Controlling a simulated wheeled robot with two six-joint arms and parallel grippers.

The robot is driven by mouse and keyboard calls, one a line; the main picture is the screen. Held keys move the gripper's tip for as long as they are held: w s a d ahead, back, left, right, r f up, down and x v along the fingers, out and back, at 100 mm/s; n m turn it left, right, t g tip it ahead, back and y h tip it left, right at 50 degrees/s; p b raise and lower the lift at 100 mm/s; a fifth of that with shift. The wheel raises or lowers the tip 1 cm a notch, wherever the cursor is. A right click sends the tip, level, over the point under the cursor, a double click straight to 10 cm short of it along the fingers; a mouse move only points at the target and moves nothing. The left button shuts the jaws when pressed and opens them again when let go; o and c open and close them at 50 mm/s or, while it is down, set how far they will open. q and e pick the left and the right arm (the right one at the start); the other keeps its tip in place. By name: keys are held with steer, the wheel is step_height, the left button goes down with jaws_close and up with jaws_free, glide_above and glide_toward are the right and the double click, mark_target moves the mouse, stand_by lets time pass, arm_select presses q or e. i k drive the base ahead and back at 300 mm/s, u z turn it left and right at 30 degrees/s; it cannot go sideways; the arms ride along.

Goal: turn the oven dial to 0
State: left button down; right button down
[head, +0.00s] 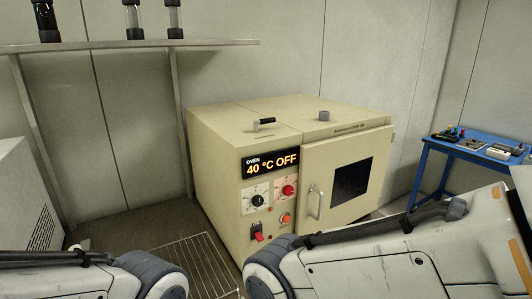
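The cream oven (230,140) stands in the middle of the head view. Below the display are a black dial (257,200) on a white plate and a red knob (288,190) on another white plate. Which of these is the oven dial I cannot tell, and their scale marks are too small to read. Links of both my arms cross the bottom of the head view, the right one in front of the oven's lower part. Neither gripper is in the picture.
The oven door (350,178) with its handle (316,202) looks shut. A red switch (257,234) sits low on the panel. A wire rack (200,262) lies left of the oven. A shelf (130,44) is upper left, a blue table (470,150) at right.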

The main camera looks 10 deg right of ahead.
mark_target(257, 201)
steer(key=z, duration=1.65)
steer(key=k, duration=0.65)
steer(key=u, duration=1.25)
steer(key=i, duration=0.5)
steer(key=z, duration=0.15)
